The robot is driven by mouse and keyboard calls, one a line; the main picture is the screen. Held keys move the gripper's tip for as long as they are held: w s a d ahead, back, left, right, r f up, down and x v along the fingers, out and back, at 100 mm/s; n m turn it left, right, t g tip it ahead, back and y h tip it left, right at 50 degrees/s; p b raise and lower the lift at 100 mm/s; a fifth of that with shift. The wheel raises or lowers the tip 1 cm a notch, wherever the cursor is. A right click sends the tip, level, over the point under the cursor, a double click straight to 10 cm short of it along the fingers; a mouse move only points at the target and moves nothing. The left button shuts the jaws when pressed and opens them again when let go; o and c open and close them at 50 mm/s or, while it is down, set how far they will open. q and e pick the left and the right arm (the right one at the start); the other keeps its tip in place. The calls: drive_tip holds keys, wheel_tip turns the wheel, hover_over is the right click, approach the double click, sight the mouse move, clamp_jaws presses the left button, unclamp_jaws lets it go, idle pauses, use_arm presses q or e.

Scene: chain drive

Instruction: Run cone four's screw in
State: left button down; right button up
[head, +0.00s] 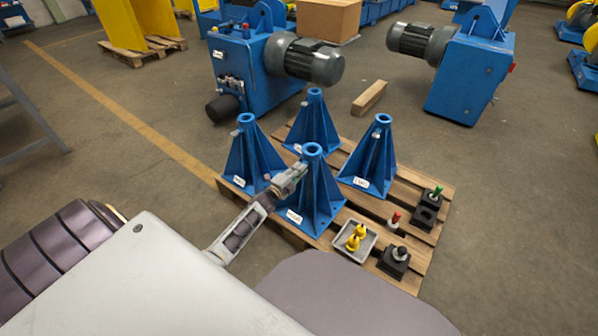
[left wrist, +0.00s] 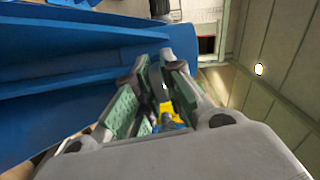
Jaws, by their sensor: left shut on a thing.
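Several blue cone stands with round collars are on a wooden pallet; their white labels are too small to read. My left gripper (head: 296,172) is at the upper left side of the front cone (head: 322,208), just below its collar. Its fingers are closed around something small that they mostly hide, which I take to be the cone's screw. In the left wrist view the green-padded fingers (left wrist: 165,72) come close together at their tips beside a blue surface (left wrist: 70,60). I cannot tell how deep the screw sits. My right gripper is not in view.
A tray (head: 342,240) with yellow pieces, a red-topped piece (head: 394,219) and black blocks (head: 394,262) stand on the pallet's right part. Other cones (head: 255,155) (head: 368,160) (head: 312,125) stand close around. Blue motor units (head: 240,75) (head: 470,80) stand behind.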

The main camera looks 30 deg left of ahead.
use_arm(q)
drive_tip(key=shift+s+f+m, duration=0.1)
drive_tip(key=shift+f+m, duration=0.1)
drive_tip(key=shift+m, duration=0.8)
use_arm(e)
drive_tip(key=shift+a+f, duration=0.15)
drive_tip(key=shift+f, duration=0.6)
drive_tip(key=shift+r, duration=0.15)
use_arm(q)
drive_tip(key=c, duration=1.5)
unclamp_jaws()
drive_tip(key=shift+r, duration=0.1)
drive_tip(key=shift+s, duration=0.1)
drive_tip(key=shift+s+a, duration=0.15)
drive_tip(key=shift+s, duration=1.8)
drive_tip(key=shift+s+a, duration=0.15)
drive_tip(key=shift+s, duration=1.85)
drive_tip(key=shift+s+a, duration=0.15)
drive_tip(key=shift+s, duration=1.8)
